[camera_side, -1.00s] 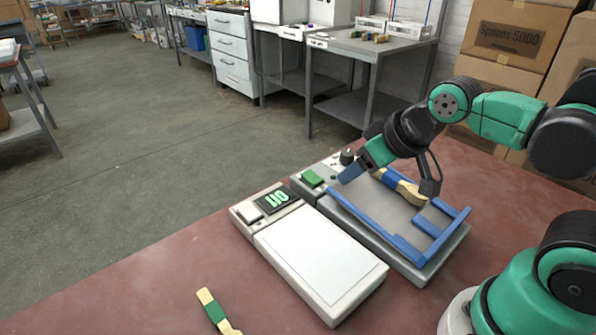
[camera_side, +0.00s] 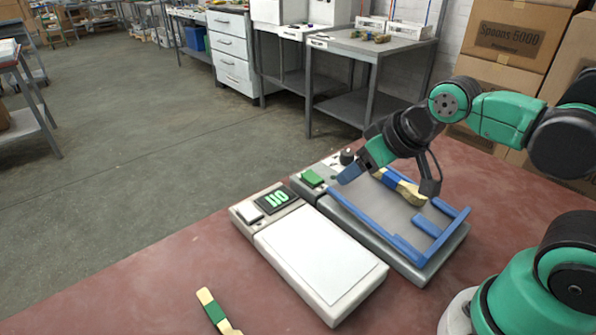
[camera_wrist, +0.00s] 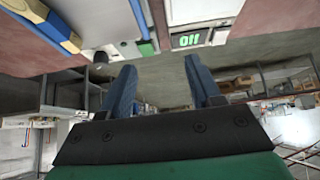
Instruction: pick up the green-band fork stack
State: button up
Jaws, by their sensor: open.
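The green-band fork stack (camera_side: 212,308) is light wood with a green band and lies on the red-brown table at the lower edge of the side view, partly cut off. I do not see it in the wrist view. My gripper (camera_side: 348,173) is over the far end of the grey plate, well apart from the fork stack, up and to the right of it in the picture. In the wrist view my gripper (camera_wrist: 160,64) has its two blue fingers apart with nothing between them.
A blue-band wooden stack (camera_side: 402,187) lies on the grey press (camera_side: 375,215) inside a blue frame (camera_side: 395,244). Bare table (camera_side: 130,285) surrounds the fork stack.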

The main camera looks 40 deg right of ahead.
jog(key=shift+a, duration=0.1)
jog(key=n+g, duration=0.3)
jog(key=n, duration=3.2)
send_over(224, 325)
jog(key=s, duration=0.2)
jog(key=f, duration=0.7)
jog(key=shift+s+d+f, duration=0.15)
jog(key=shift+d+f, duration=0.05)
jog(key=shift+f, duration=0.1)
jog(key=shift+s+a+f+n, duration=0.1)
jog(key=shift+a+f+n, duration=0.15)
jog(key=shift+n, duration=0.25)
jog(key=shift+f, duration=0.25)
jog(key=shift+x, duration=2.5)
jog(key=shift+r, duration=0.1)
